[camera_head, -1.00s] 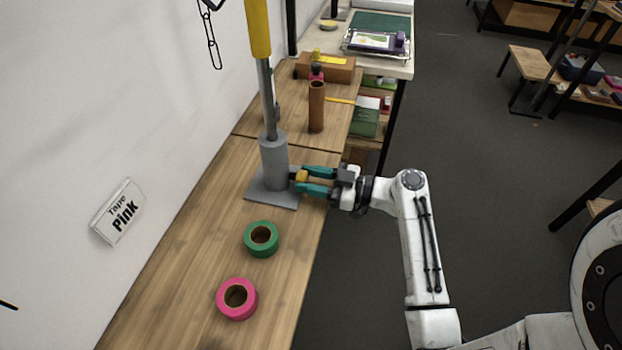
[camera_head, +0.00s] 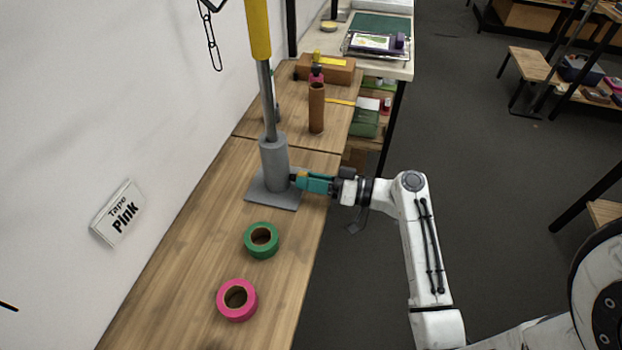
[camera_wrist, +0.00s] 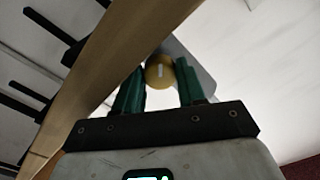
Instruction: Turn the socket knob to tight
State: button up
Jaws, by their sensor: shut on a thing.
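The grey socket (camera_head: 273,160) stands upright on a square base plate (camera_head: 257,190) on the wooden bench and holds a grey pole with a yellow upper part. My gripper (camera_head: 302,181) reaches in from the right at the socket's lower side. In the wrist view the round yellow knob (camera_wrist: 160,72), with a pale mark on its face, sits between the two green fingers of my gripper (camera_wrist: 160,80). My gripper is shut on the knob. In the head view the fingers hide most of the knob. I see no label for tight.
A green tape roll (camera_head: 261,240) and a pink tape roll (camera_head: 237,300) lie on the bench nearer me. A brown cylinder (camera_head: 317,108) stands behind the socket. A "Tape Pink" sign (camera_head: 118,212) is on the left wall. The bench's right edge is under my arm.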

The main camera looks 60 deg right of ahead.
jog(key=shift+m, duration=0.6)
jog(key=o, duration=1.1)
jog(key=shift+c, duration=0.2)
jog(key=shift+f, duration=0.1)
